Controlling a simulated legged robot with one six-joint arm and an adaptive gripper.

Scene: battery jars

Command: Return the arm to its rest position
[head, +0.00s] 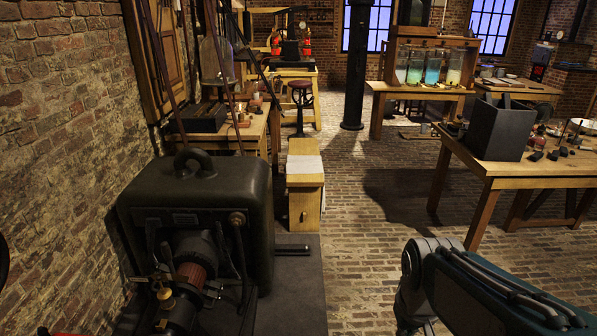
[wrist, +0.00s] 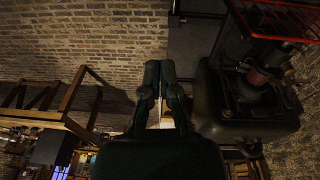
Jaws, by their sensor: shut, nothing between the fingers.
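My gripper (wrist: 159,70) shows in the middle of the wrist view. Its two dark fingers are close together with nothing held between them, and it is clear of any object. The wrist view is turned over, with the brick floor at the top. In the head view my arm (head: 480,290) is at the lower right, over the brick floor. My fingers cannot be made out there.
A large dark machine (head: 195,215) stands on the left; it is at the right in the wrist view (wrist: 245,100). A wooden table (head: 490,168) with a dark box (head: 497,128) is on the right. Brick floor (head: 370,250) lies open between.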

